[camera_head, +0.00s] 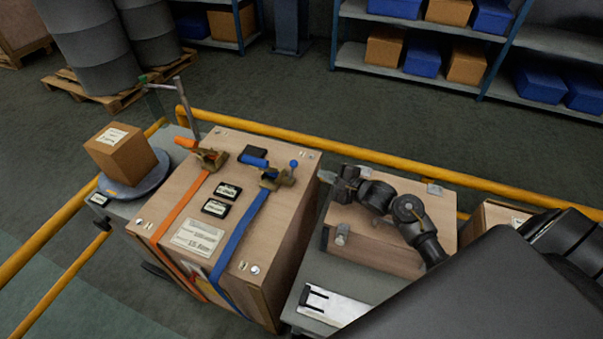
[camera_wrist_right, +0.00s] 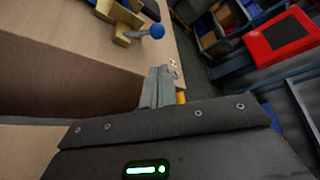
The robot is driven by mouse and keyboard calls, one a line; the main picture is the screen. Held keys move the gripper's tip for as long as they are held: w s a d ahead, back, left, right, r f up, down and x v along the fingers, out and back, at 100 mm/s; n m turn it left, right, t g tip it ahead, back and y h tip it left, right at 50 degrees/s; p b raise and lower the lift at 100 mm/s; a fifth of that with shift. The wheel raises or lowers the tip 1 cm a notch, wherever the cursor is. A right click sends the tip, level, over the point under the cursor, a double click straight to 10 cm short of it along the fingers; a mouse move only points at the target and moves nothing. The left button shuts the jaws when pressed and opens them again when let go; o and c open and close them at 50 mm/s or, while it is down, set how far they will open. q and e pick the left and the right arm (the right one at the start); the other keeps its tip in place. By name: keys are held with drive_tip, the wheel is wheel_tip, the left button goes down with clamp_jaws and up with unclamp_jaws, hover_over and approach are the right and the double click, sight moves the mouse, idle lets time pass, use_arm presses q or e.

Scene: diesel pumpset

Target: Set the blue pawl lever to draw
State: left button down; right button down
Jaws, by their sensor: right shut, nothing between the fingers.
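The blue pawl lever with its ball knob (camera_head: 293,164) stands up from a brass ratchet (camera_head: 274,179) on the blue strap (camera_head: 243,235). The ratchet also has a thick blue handle (camera_head: 254,161) pointing left. My right gripper (camera_head: 334,178) is to the right of the knob, apart from it, past the crate's right edge. In the right wrist view the grey fingers (camera_wrist_right: 157,88) are together and empty. The blue knob (camera_wrist_right: 156,31) shows beyond them, with part of the brass ratchet (camera_wrist_right: 124,36) to its left. My left gripper is not in view.
The strapped wooden crate (camera_head: 180,255) also carries an orange strap with an orange-handled ratchet (camera_head: 207,157) and black label plates (camera_head: 215,207). A smaller wooden box (camera_head: 375,245) lies under my right arm. Yellow rails (camera_head: 400,165) run behind. A carton (camera_head: 120,152) sits at left.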

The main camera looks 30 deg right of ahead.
sight(292, 171)
drive_tip(key=x, duration=0.8)
drive_tip(key=shift+w+a+f+b, duration=0.1)
drive_tip(key=shift+w+b, duration=0.25)
drive_tip(key=shift+b, duration=0.05)
drive_tip(key=shift+w+a+f, duration=0.15)
drive_tip(key=shift+w, duration=0.3)
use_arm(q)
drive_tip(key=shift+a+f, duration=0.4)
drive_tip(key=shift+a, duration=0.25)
